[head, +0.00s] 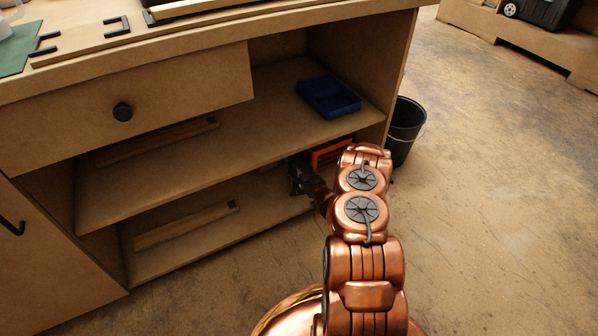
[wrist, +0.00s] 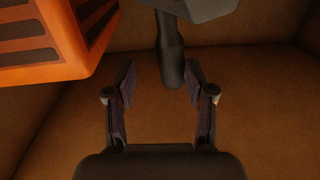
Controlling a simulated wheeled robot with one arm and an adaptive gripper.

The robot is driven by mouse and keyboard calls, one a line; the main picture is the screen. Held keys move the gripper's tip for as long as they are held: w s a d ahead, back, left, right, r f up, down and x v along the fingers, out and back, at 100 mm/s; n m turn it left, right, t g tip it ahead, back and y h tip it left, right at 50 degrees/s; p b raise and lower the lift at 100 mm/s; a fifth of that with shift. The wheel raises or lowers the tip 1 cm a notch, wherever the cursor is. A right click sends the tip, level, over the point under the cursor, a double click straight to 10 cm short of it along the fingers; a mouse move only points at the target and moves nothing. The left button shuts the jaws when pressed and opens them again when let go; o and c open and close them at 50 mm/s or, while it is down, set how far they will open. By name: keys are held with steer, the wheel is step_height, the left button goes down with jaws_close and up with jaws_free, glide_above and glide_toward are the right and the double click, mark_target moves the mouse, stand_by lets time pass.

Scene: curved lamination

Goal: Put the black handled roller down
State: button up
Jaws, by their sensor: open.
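The black handled roller shows at the top of the wrist view, with its dark handle (wrist: 170,48) pointing down toward my gripper and a wider dark head (wrist: 200,8) cut off by the frame edge. My gripper (wrist: 159,76) is open. The handle's end lies between the spread fingertips, nearer the right one, with no grip on it. I cannot tell whether the right finger touches it. In the head view my gripper (head: 299,178) reaches into the lower shelf of the bench; the roller cannot be made out there.
An orange slotted box (wrist: 50,40) is close at left in the wrist view; it also shows in the head view (head: 331,152). A blue tray (head: 329,96) sits on the shelf above. A wooden strip (head: 187,226) lies at lower left. A black bucket (head: 404,128) stands on the floor right of the bench.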

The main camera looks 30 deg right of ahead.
steer(key=s+p, duration=0.5)
steer(key=s, duration=0.7)
